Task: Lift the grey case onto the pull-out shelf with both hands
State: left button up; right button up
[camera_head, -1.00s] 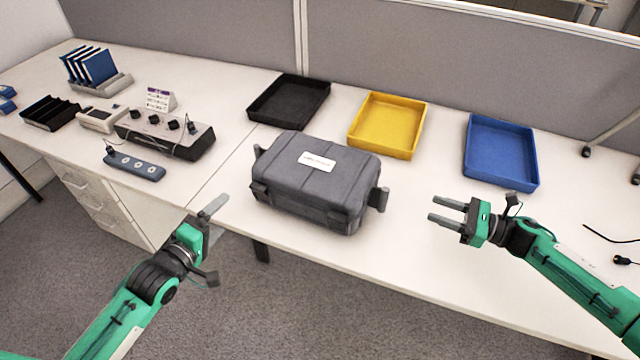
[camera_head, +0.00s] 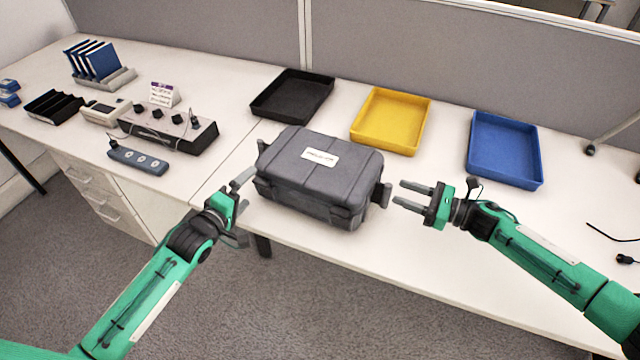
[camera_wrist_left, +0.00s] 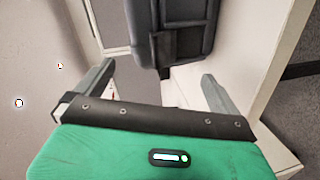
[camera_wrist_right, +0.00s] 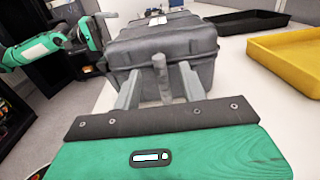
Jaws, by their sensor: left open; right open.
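The grey case (camera_head: 318,185), with a white label on top, stands on the white table. Its right handle (camera_head: 384,194) sticks out. My right gripper (camera_head: 400,194) is open just right of that handle; in the right wrist view the handle (camera_wrist_right: 162,78) shows between the fingers, with no grip closed on it. My left gripper (camera_head: 243,208) is open off the case's left end, near the table's front edge. In the left wrist view the case (camera_wrist_left: 173,20) shows beyond and between the open fingers. I cannot make out a pull-out shelf in any view.
Behind the case lie a black tray (camera_head: 292,94), a yellow tray (camera_head: 391,120) and a blue tray (camera_head: 504,150). A control box (camera_head: 168,130) and a blue-grey strip (camera_head: 138,160) are to the left. The table right of the blue tray has loose cables.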

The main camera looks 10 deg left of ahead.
aim_at(254, 180)
pick_arm(q)
jog(key=shift+x, duration=2.35)
pick_arm(e)
jog(key=shift+x, duration=2.35)
